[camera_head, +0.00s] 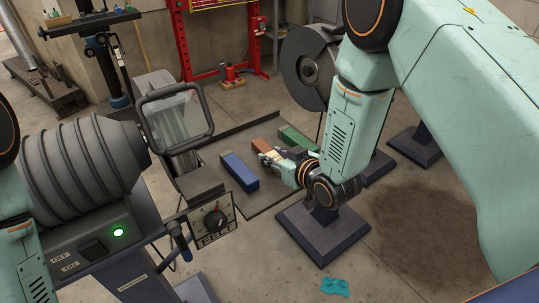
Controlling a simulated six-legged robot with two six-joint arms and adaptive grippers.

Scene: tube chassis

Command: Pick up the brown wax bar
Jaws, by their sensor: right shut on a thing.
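The brown wax bar (265,145) lies at the end of my right gripper, over the flat grey tray (262,200) of the grinder. My right gripper (268,156) reaches in from the right and is shut on the near end of the brown bar. I cannot tell whether the bar touches the tray. A blue bar (239,171) lies to its left and a green bar (297,139) to its right. Of my left arm only links show at the left edge; its gripper is out of view.
The grinder's housing with a green light (118,232) and a clear shield (177,118) stands at the left. A grey wheel (308,68) stands behind the tray. A teal cloth (335,286) lies on the floor. A red frame (183,45) is at the back.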

